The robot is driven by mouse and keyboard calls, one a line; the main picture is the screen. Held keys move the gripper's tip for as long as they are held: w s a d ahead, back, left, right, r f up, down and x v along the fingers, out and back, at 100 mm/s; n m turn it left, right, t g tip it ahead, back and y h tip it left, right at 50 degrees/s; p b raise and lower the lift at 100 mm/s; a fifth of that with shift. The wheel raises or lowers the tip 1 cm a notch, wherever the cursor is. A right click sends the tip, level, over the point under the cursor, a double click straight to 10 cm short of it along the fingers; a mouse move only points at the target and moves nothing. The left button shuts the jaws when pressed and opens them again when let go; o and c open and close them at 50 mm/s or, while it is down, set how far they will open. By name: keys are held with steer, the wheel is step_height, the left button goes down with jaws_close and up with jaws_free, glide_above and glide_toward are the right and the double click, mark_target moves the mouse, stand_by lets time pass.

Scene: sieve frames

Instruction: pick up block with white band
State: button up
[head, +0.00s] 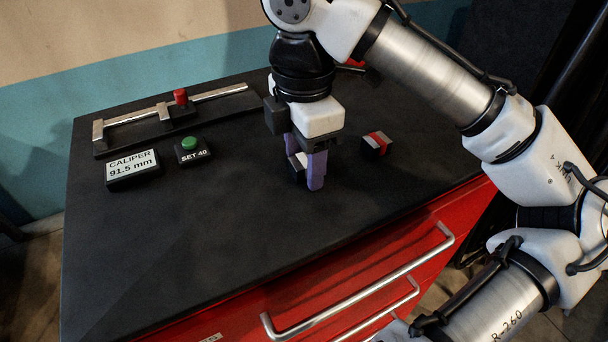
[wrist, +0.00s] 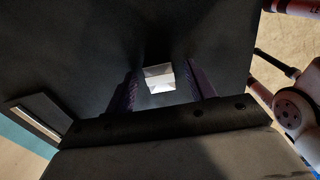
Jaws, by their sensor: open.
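The block with the white band (head: 298,161) is a small dark block on the black bench top. It is partly hidden behind a purple finger in the head view. In the wrist view its pale band (wrist: 158,77) shows between the two fingers. My gripper (head: 305,168) points down over the block, its purple fingers apart, low beside it. In the wrist view my gripper (wrist: 162,90) shows a gap between each finger and the band. I cannot tell whether either finger touches the block.
A block with a red band (head: 377,144) stands to the right of my gripper. A caliper readout (head: 133,170) showing 91.5 mm, a green button box (head: 192,150) and a caliper with a red knob (head: 180,98) are at the left. The front of the bench top (head: 200,245) is clear.

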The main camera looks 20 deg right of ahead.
steer(key=shift+r, duration=0.1)
jaws_close()
steer(key=shift+r, duration=0.1)
stand_by(0.3)
